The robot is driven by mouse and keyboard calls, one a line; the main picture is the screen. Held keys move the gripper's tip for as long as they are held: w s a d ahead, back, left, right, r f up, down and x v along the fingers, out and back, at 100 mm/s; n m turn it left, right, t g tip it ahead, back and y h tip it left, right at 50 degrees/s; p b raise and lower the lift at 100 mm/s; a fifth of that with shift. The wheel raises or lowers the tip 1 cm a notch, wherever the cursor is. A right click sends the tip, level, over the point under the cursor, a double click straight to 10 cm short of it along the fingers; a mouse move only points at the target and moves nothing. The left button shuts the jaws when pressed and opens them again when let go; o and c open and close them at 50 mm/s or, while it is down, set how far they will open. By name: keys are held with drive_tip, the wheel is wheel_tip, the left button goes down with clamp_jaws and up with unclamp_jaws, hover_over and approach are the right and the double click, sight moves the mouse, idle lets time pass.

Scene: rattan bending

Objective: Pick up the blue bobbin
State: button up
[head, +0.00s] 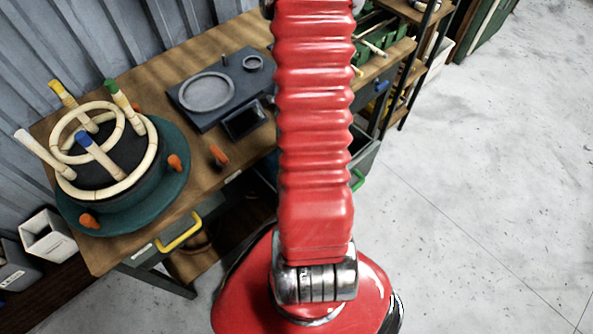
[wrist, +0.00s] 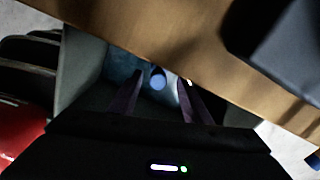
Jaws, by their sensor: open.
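In the wrist view, a small round blue end (wrist: 158,80), which looks like the blue bobbin, shows between and beyond the fingertips of my gripper (wrist: 158,98). It sits down inside a dim grey bin or drawer (wrist: 82,72), beside the wooden table edge. My gripper is open, its two dark fingers apart on either side of the blue end in the picture. I cannot tell how far below the fingertips it is. A pale, blurred shape lies just right of it. In the head view my red arm hides this spot and my gripper does not show.
The wooden table edge (wrist: 190,45) runs close past the fingers, with a dark block (wrist: 280,40) on top. In the head view the table holds a round teal jig (head: 180,190) with bent rattan and a dark tray (head: 190,115). A drawer with a yellow handle (head: 180,232) is below.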

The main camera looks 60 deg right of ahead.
drive_tip(key=shift+s+a+f, duration=0.1)
drive_tip(key=shift+s+f, duration=0.05)
drive_tip(key=shift+f, duration=1.15)
drive_tip(key=shift+s+f, duration=0.1)
drive_tip(key=shift+f, duration=1.2)
clamp_jaws()
